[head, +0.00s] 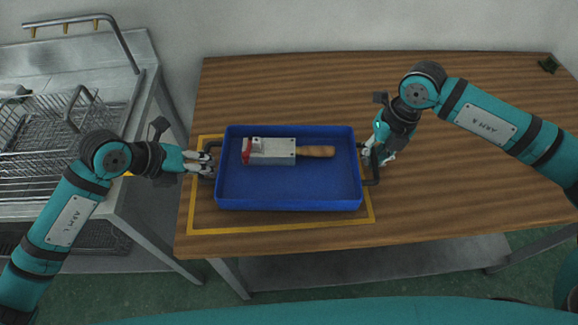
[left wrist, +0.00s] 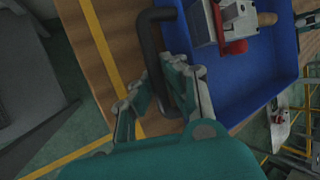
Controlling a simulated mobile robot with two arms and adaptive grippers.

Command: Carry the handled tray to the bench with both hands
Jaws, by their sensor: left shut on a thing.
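The blue handled tray (head: 285,203) is over the near left part of the wooden bench (head: 460,215), level, within or just above a yellow outline. I cannot tell whether it touches the bench. A metal block tool with a red end and wooden handle (head: 270,151) lies in it. My left gripper (head: 205,163) is shut on the tray's dark left handle (left wrist: 152,45), which runs between its fingers in the left wrist view. My right gripper (head: 374,155) is at the dark right handle (head: 374,178); its fingers are too small and partly hidden to judge.
The yellow outline (head: 290,227) marks the bench top. A metal sink unit with wire racks (head: 40,135) stands at the left, beside a gap.

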